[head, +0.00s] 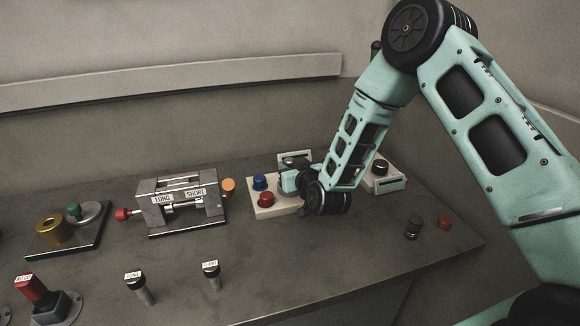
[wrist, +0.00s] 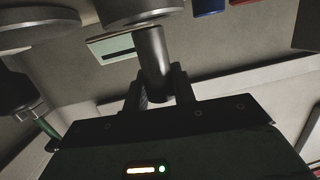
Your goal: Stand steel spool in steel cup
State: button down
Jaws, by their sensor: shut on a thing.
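In the wrist view my gripper (wrist: 160,84) is shut on a grey metal shaft, which I take for the steel spool (wrist: 153,52). A wide round flange or disc shows at the shaft's far end, cut by the top edge of the picture. In the head view my gripper (head: 289,183) is at the white button box, largely hidden by my own wrist, and the spool cannot be made out there. I cannot pick out the steel cup with certainty in either view. A second grey disc (wrist: 36,24) stands at the upper left of the wrist view; what it belongs to is unclear.
The white button box (head: 264,211) has blue and red buttons. A grey fixture (head: 154,217) labelled LONG and SHORT stands left of it. A brass cup (head: 48,231) sits farther left. Labelled pegs (head: 146,294) stand in front.

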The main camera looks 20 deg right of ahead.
jog(key=shift+f, duration=0.3)
jog(key=shift+f+b, duration=1.05)
jog(key=shift+b, duration=0.25)
jog(key=shift+f+b, duration=0.25)
jog(key=shift+b, duration=0.05)
jog(key=c, duration=1.5)
grip_release()
jog(key=o, duration=0.6)
jog(key=p+v, duration=0.8)
jog(key=v, duration=0.9)
jog(key=shift+s, duration=0.2)
